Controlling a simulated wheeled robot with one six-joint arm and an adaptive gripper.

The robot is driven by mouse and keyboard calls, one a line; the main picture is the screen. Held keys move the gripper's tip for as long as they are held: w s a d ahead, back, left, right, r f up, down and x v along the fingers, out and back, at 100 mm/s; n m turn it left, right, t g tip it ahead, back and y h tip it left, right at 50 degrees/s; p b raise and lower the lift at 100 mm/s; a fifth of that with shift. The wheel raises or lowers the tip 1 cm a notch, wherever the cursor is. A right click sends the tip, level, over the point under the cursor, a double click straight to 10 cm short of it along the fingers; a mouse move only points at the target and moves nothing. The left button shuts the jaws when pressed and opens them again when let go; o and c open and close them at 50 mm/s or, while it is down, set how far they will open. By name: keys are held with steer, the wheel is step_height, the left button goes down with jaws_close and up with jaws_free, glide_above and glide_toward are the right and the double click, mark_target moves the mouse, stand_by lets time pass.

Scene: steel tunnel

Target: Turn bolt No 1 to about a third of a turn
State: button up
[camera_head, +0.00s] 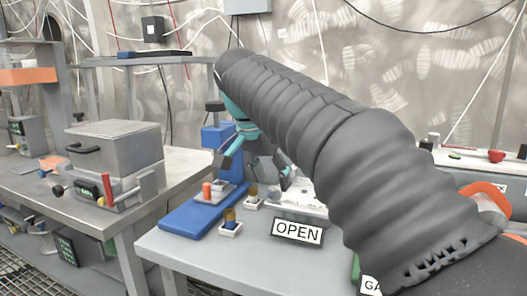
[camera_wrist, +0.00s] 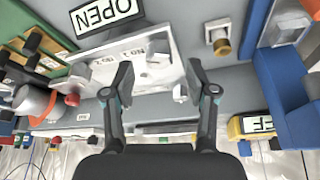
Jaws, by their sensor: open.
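A pale plate (camera_wrist: 140,42) lies on the grey table under my gripper, with upside-down "NO 1" and "NO 2" labels in the wrist view. My gripper (camera_wrist: 160,70) is open and empty above the plate, fingers on either side. In the head view my gripper (camera_head: 255,172) hangs partly behind my arm, which hides most of the plate.
An "OPEN" sign (camera_head: 297,231) stands at the table's front edge. A blue stand (camera_head: 205,212) and small yellow-topped pieces (camera_head: 230,222) are left of it. A grey box (camera_head: 113,150) sits on another bench. In the wrist view a red-and-silver cylinder (camera_wrist: 36,101) lies left.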

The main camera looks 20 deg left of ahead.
steer(key=v, duration=0.9)
steer(key=shift+r, duration=0.2)
steer(key=shift+s+d, duration=0.1)
steer(key=shift+s, duration=0.05)
